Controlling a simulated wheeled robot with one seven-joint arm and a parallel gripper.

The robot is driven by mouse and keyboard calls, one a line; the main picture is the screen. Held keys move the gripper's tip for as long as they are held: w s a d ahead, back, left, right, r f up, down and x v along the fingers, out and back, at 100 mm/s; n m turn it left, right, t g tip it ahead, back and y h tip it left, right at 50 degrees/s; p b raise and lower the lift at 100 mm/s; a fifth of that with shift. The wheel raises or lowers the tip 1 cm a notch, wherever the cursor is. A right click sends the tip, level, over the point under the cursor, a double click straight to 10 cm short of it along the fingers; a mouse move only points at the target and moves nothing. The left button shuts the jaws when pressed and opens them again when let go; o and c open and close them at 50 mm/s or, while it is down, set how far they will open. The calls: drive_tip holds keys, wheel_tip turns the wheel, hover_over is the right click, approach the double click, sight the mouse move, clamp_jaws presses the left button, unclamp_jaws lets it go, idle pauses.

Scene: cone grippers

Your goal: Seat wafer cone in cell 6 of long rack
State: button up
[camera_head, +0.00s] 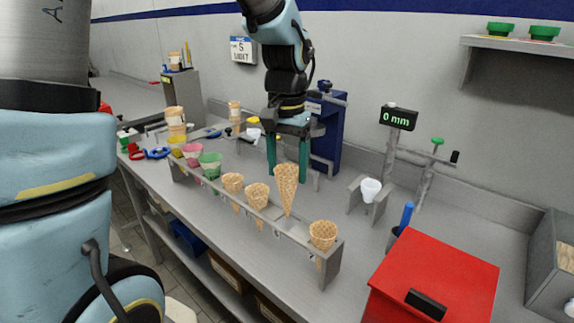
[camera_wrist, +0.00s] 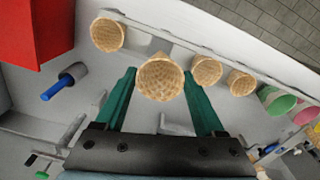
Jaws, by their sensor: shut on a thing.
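The wafer cone (camera_head: 287,183) is point down between the two green fingers of my gripper (camera_head: 287,175), which is shut on its upper part. It stands higher than the other cones. Its tip is at the top of the long rack (camera_head: 334,264), over the gap between two seated wafer cones; I cannot tell if the tip is inside a cell. In the wrist view the held cone (camera_wrist: 160,77) shows its open mouth between the fingertips (camera_wrist: 160,85). The rack's cell numbers are too small to read.
The rack also holds wafer cones (camera_head: 257,195) (camera_head: 323,235), a green cup (camera_head: 210,164) and a pink cup (camera_head: 192,153). A red box (camera_head: 440,270) stands at right. A small stand with a white cup (camera_head: 371,189) and a "0 mm" display (camera_head: 398,117) are behind.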

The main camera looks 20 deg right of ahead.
sight(287, 204)
drive_tip(key=shift+f+b, duration=3.55)
drive_tip(key=shift+f, duration=1.4)
drive_tip(key=o, duration=0.8)
drive_tip(key=shift+r, duration=0.1)
wheel_tip(287, 204, up, 11)
drive_tip(key=shift+f+b, duration=0.15)
drive_tip(key=shift+b, duration=0.5)
drive_tip(key=a+f+n, duration=0.2)
drive_tip(key=a+f, duration=0.2)
drive_tip(key=a, duration=0.4)
drive_tip(key=w+a+f+n+t, duration=0.1)
drive_tip(key=a+f+n, duration=0.2)
drive_tip(key=a+f, duration=0.2)
drive_tip(key=a+f+n, duration=0.3)
drive_tip(key=a+f, duration=0.1)
drive_tip(key=a, duration=0.8)
drive_tip(key=shift+w+a+f+t, duration=0.1)
drive_tip(key=shift+w+f+t, duration=0.05)
drive_tip(key=shift+f+t, duration=0.15)
